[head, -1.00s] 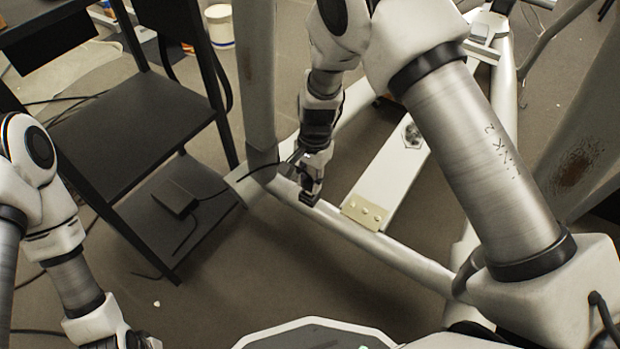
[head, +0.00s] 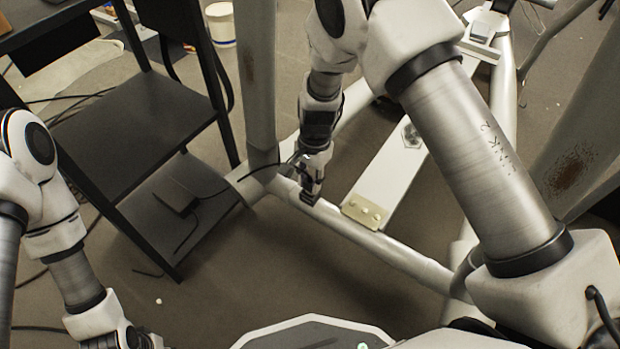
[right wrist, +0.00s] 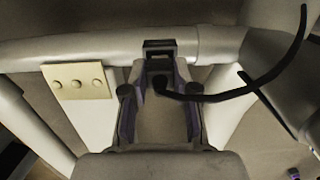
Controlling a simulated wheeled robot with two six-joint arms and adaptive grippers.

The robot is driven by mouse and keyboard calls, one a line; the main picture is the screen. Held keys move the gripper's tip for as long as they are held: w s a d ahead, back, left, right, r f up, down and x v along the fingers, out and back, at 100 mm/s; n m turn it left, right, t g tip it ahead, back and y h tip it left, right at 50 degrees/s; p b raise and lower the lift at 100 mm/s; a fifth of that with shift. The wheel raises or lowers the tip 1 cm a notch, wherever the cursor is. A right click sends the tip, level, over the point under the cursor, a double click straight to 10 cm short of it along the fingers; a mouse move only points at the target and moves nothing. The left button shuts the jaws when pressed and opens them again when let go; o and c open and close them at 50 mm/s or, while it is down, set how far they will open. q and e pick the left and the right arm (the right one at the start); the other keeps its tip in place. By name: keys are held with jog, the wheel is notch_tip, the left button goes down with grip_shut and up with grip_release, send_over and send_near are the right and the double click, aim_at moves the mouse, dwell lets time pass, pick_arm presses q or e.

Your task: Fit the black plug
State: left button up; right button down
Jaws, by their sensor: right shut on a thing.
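My right gripper (head: 309,194) is low at the pale frame tube, in the middle of the head view. It is shut on the black plug, and its tips touch or nearly touch the tube. In the right wrist view the black plug (right wrist: 160,83) sits between the fingers, with a black cable (right wrist: 230,95) running off to the right. A dark square piece (right wrist: 160,48) lies against the tube ahead of it; I cannot tell whether the plug is in a socket there. My left arm is at the lower left of the head view, its fingertips out of the picture.
A black shelf unit (head: 135,118) stands at the left, with a black box (head: 176,197) on its lower shelf. The cable runs between that box and my right gripper. A pale frame tube (head: 385,248) and a cream plate with knobs (head: 367,211) lie right of the gripper.

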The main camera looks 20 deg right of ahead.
jog(key=shift+f, duration=0.6)
dwell(0.7)
jog(key=c, duration=0.8)
grip_release()
jog(key=r, duration=0.8)
jog(key=w+d+r, duration=0.1)
jog(key=r, duration=0.3)
jog(key=shift+d, duration=0.1)
jog(key=shift+s, duration=0.1)
